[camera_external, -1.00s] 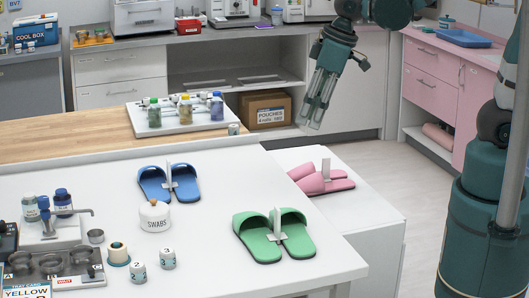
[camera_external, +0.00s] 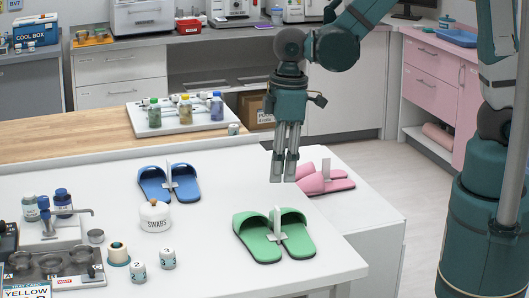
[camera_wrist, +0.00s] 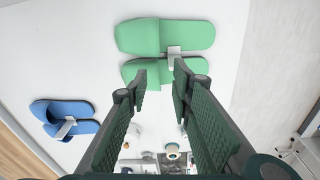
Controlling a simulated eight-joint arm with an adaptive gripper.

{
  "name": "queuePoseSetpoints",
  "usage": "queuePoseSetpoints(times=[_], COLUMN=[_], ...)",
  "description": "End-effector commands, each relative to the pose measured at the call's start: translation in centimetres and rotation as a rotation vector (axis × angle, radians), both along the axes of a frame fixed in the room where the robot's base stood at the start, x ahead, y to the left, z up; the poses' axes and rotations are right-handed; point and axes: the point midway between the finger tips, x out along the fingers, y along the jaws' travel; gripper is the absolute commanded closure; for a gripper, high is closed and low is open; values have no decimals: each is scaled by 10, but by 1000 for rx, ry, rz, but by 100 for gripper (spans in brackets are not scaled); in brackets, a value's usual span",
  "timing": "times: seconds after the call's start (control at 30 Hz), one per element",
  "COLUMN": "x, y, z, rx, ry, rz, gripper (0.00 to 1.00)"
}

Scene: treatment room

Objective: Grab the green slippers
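The green slippers (camera_external: 262,238) lie side by side on the white table, joined by a small white upright tag between them. In the wrist view the green slippers (camera_wrist: 165,37) show at the top, beyond my fingertips. My gripper (camera_external: 284,180) points down above the table, behind and above the green slippers in the external view, apart from them. In the wrist view my gripper (camera_wrist: 160,72) has its two fingers apart with nothing held between them.
Blue slippers (camera_external: 170,183) lie to the left on the same table. Pink slippers (camera_external: 322,180) lie on a lower white surface to the right. A white swabs jar (camera_external: 155,217) and several small bottles and jars stand to the left. The table around the green slippers is clear.

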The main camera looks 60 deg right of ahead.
Motion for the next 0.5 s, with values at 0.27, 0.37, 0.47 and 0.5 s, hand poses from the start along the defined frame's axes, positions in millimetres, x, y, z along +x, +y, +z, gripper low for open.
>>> queuePoseSetpoints(times=[0.27, 0.37, 0.47, 0.5], x=[-3, -4, -5, -5], y=[29, 34, 36, 36], z=[-31, -37, -40, -40], rx=[-27, -31, -34, -35], ry=[50, 60, 64, 65], rz=[70, 83, 89, 91], gripper=[77, 77, 77, 77])
